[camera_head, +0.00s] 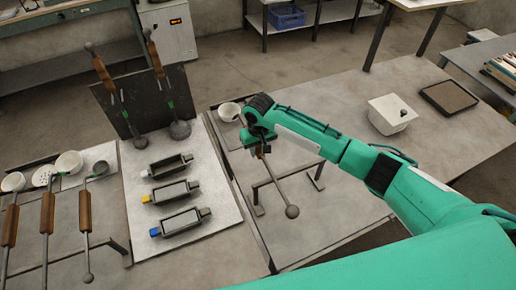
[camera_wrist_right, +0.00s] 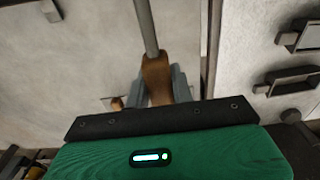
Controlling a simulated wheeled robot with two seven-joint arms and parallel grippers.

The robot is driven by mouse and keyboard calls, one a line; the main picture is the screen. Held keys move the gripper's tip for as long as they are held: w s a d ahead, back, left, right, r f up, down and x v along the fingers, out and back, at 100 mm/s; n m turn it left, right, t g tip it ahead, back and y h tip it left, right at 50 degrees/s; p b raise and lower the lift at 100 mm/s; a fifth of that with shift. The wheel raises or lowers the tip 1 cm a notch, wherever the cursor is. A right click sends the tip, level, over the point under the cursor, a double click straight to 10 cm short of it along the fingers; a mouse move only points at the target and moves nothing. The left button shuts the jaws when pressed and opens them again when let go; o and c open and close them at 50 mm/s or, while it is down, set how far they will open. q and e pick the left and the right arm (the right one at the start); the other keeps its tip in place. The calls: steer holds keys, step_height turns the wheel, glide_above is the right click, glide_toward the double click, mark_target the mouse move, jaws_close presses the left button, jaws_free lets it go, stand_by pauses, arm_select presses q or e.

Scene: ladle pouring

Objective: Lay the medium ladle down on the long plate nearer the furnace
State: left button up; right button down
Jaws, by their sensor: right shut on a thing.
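My right gripper (camera_head: 262,146) is shut on the wooden handle of a ladle; the wrist view shows the brown handle (camera_wrist_right: 157,78) between the grey fingers. The handle's thin rod with a ball end (camera_head: 292,211) slopes toward the front, over a low metal rest (camera_head: 285,182). A pale bowl (camera_head: 229,111) sits just beyond the gripper, in line with the rod. It lies over a narrow plate (camera_head: 232,137) right of the moulds; I cannot tell whether it touches. Another plate (camera_head: 70,182) at the left bears several ladle bowls. My left gripper is not in view.
Moulds with white, yellow (camera_head: 170,192) and blue ends stand on a pale board (camera_head: 210,232). Two dark ladles lean on an upright black panel (camera_head: 175,85). Table is bare between.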

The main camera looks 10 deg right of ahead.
stand_by(0.8)
steer(key=c, duration=1.2)
jaws_free()
steer(key=shift+f, duration=0.1)
steer(key=shift+o, duration=0.4)
steer(key=shift+s+f, duration=0.1)
steer(key=shift+f, duration=0.05)
step_height(320, 180, up, 21)
steer(key=p, duration=0.5)
steer(key=shift+s, duration=0.3)
